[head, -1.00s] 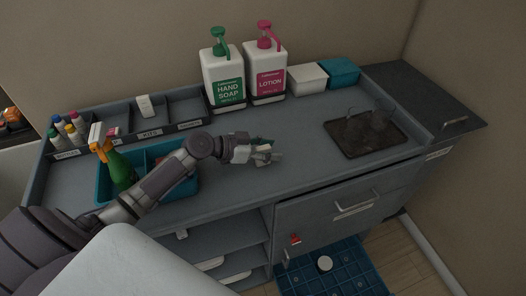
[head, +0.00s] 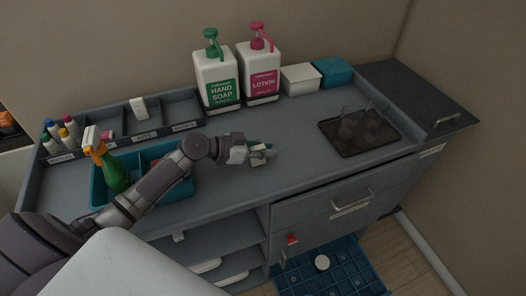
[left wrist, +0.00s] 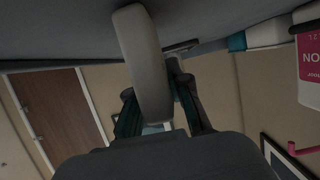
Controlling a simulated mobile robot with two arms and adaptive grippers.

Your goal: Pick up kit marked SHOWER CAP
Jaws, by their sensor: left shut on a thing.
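My left gripper (head: 262,153) is over the middle of the grey counter, shut on a small pale kit (head: 257,158). In the left wrist view the kit (left wrist: 143,65) is a pale, rounded, elongated shape between the dark fingers. No marking on it can be read, so I cannot tell whether it says SHOWER CAP. Whether it touches the counter is unclear. Another white packet (head: 138,107) stands in the organizer (head: 182,107) at the back left, near a KITS label. My right gripper is not in view.
Hand soap (head: 215,80) and lotion (head: 259,75) bottles stand at the back. A blue caddy (head: 98,190) with a green spray bottle (head: 115,175) is under my left arm. A dark tray (head: 360,150) with glasses lies right. The counter between gripper and tray is clear.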

